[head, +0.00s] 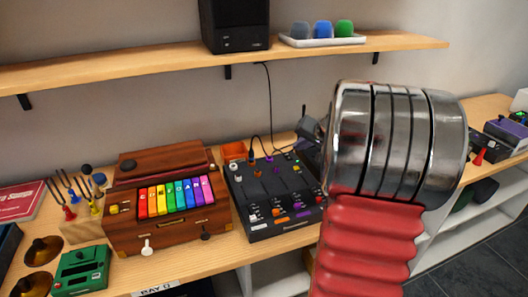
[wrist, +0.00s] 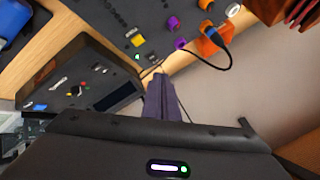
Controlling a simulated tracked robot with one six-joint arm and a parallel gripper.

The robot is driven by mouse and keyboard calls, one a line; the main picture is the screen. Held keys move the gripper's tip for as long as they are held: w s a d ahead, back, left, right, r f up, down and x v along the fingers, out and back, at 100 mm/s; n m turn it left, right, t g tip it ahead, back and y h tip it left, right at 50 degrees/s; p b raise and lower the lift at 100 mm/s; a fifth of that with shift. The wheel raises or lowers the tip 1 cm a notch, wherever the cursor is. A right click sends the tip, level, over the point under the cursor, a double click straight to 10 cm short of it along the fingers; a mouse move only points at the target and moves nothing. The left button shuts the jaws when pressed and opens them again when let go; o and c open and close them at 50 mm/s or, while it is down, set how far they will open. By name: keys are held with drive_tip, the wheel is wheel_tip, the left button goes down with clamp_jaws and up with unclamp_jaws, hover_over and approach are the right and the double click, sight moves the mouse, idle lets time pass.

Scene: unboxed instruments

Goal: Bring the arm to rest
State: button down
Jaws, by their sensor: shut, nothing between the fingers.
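My arm's silver joint and red ribbed sleeve fill the right of the head view, raised in front of the bench. They hide part of the bench behind them. My gripper (wrist: 162,82) shows in the wrist view as narrow dark fingers together beyond its dark body, with nothing between them. The fingers point toward the wall and the back of the bench, near the black mixer panel (wrist: 110,15). In the head view the gripper is mostly hidden behind the arm.
The wooden bench (head: 190,276) holds a wooden box with rainbow keys (head: 175,197), a black mixer (head: 275,205), a green box (head: 80,270) and tuning forks (head: 75,190). A shelf (head: 130,65) above carries a black speaker (head: 235,25) and a white tray (head: 322,41).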

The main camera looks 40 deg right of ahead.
idle(0.3)
drive_tip(key=shift+g+y, duration=0.7)
drive_tip(key=shift+g, duration=0.1)
drive_tip(key=s+a+f, duration=0.1)
drive_tip(key=a+f, duration=0.1)
drive_tip(key=s+a+f, duration=0.2)
drive_tip(key=shift+s+a, duration=0.3)
drive_tip(key=n+g+y, duration=0.1)
drive_tip(key=g, duration=0.1)
hover_over(280, 200)
drive_tip(key=s+a+n, duration=0.1)
drive_tip(key=a, duration=0.2)
drive_tip(key=s+a+r+n+g, duration=0.1)
drive_tip(key=s+a, duration=0.1)
drive_tip(key=a, duration=0.2)
drive_tip(key=s+a+n, duration=0.1)
drive_tip(key=s+a, duration=0.1)
drive_tip(key=a, duration=0.2)
drive_tip(key=shift+a+r, duration=0.2)
drive_tip(key=shift+a, duration=0.05)
drive_tip(key=s+a+r+n, duration=0.2)
drive_tip(key=s+a+n, duration=0.1)
drive_tip(key=a, duration=0.5)
drive_tip(key=s+a+r+n+t, duration=0.1)
drive_tip(key=s+a+r+n, duration=0.2)
drive_tip(key=a, duration=0.5)
drive_tip(key=shift+s+a+n, duration=0.4)
drive_tip(key=shift+s+n, duration=0.3)
drive_tip(key=shift+s, duration=0.4)
